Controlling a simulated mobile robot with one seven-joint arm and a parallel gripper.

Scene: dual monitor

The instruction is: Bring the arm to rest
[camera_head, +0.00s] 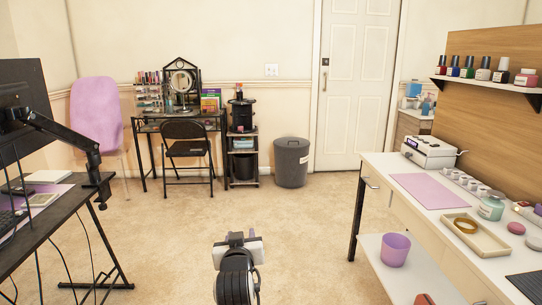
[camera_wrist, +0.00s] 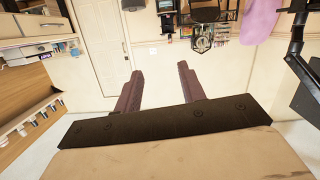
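My gripper (camera_wrist: 159,68) shows in the wrist view with its two dark fingers spread apart. Nothing is between the fingers, only the pale room behind them. In the head view, part of my arm (camera_head: 238,270) stands at the bottom centre, over the beige carpet, between the two tables. The wrist view shows the room upside down, with the door (camera_wrist: 97,35) at the upper left.
A black desk (camera_head: 50,215) with a monitor arm (camera_head: 75,140) is at the left. A white table (camera_head: 400,205) with a tray (camera_head: 475,245) and bottles is at the right. A vanity, folding chair (camera_head: 187,150) and grey bin (camera_head: 291,162) line the back wall. The middle carpet is clear.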

